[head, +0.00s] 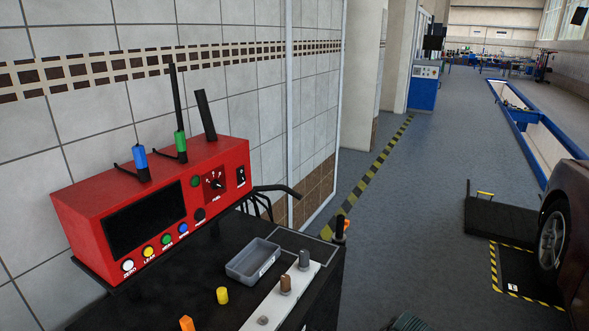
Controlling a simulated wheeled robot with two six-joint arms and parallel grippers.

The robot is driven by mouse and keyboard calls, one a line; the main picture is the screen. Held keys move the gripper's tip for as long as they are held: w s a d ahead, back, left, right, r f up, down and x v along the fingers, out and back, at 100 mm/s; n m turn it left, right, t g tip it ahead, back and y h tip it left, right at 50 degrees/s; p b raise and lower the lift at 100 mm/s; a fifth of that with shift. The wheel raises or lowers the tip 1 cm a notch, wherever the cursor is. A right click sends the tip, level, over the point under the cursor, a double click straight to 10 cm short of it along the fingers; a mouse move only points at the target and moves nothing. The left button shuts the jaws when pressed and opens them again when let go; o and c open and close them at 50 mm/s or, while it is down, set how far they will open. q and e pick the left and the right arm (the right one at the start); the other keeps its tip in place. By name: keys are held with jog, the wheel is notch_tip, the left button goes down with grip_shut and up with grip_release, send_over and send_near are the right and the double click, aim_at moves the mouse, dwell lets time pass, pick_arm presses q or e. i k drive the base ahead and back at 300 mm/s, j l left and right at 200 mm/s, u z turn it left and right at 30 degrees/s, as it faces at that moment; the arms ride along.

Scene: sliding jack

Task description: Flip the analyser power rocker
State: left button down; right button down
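The red analyser (160,205) stands on a black cabinet against the tiled wall at the left. Its power rocker (241,176) is a small black switch at the right end of the front panel; its position is too small to tell. Left of it are a fuel dial (214,184) and a dark, blank screen (145,218). A row of coloured buttons (166,241) runs along the bottom edge. Neither of my grippers shows in the head view.
The black cabinet top (205,262) holds a grey tray (253,261), a yellow cylinder (222,295), an orange piece (187,323) and a white strip (283,298) with small posts. Black hoses hang beside the analyser. Open floor (400,215) lies right; a car (572,235) stands at the right edge.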

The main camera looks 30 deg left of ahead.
aim_at(242, 178)
jog(key=i+l+u, duration=0.15)
jog(key=i, duration=0.3)
jog(key=i+l+u, duration=0.15)
jog(key=i, duration=0.35)
jog(key=i+l+u, duration=0.15)
jog(key=i+u, duration=0.2)
jog(key=i+l+u, duration=0.2)
jog(key=u, duration=0.15)
jog(key=i, duration=0.1)
